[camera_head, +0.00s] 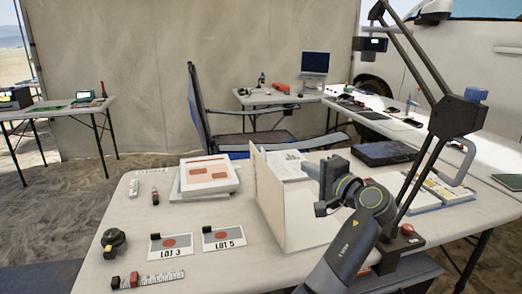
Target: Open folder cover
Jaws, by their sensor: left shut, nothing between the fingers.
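A cream folder (268,200) is on the near table, its cover standing up roughly on edge, with a pale panel (298,218) and printed papers (284,166) to the right of it. My arm hides part of the folder's right side.
On the near table (225,270) are LOT 3 (170,252) and LOT 5 (223,241) cards, a framed tray (209,178), a dark round tool (113,241) and a scale strip (155,278). A black jointed lamp (457,117) rises at the right.

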